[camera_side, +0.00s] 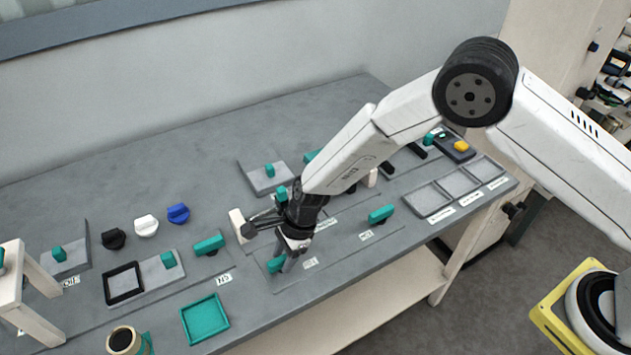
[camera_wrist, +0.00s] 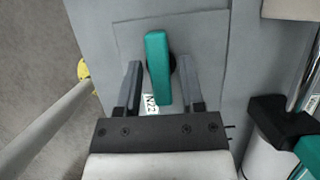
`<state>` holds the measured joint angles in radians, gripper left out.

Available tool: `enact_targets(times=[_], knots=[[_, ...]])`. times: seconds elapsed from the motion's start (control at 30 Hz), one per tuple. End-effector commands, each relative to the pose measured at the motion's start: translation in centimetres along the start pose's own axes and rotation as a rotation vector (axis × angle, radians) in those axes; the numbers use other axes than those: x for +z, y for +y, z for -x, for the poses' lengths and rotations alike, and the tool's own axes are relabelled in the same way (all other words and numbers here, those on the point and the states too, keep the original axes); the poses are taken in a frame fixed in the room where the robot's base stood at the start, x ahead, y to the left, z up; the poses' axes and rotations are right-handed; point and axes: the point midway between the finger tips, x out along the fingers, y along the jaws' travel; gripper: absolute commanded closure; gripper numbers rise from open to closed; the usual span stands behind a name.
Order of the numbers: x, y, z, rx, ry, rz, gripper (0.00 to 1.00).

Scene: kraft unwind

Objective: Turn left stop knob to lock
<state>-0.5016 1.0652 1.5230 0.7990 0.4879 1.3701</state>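A teal bar-shaped knob (camera_wrist: 157,62) lies between the two fingers of my gripper (camera_wrist: 160,85) in the wrist view. The fingers are apart, with a gap on each side of the knob. A small white label (camera_wrist: 151,104) sits by its near end. In the side view my gripper (camera_side: 287,262) points down at the front of the bench, and a teal knob (camera_side: 275,265) shows partly behind it. Other teal knobs stand to its left (camera_side: 208,245) and right (camera_side: 381,214). I cannot read which label marks the left stop knob.
The grey bench (camera_side: 130,190) also holds black (camera_side: 113,238), white (camera_side: 146,225) and blue (camera_side: 178,213) knobs, a teal tray (camera_side: 205,319), a cup (camera_side: 124,340) and grey trays (camera_side: 430,200). A pale upright block (camera_side: 238,225) stands close to my gripper.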

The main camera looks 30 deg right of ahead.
Motion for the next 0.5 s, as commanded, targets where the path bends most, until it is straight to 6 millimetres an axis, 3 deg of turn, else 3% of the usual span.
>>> enact_targets(times=[0.03,0.13,0.5], knots=[[0.00,0.00,0.02,0.000,0.000,0.000,0.70],[0.00,-0.01,0.03,0.000,0.000,0.000,1.00],[-0.01,-0.06,0.05,0.006,0.000,0.017,1.00]])
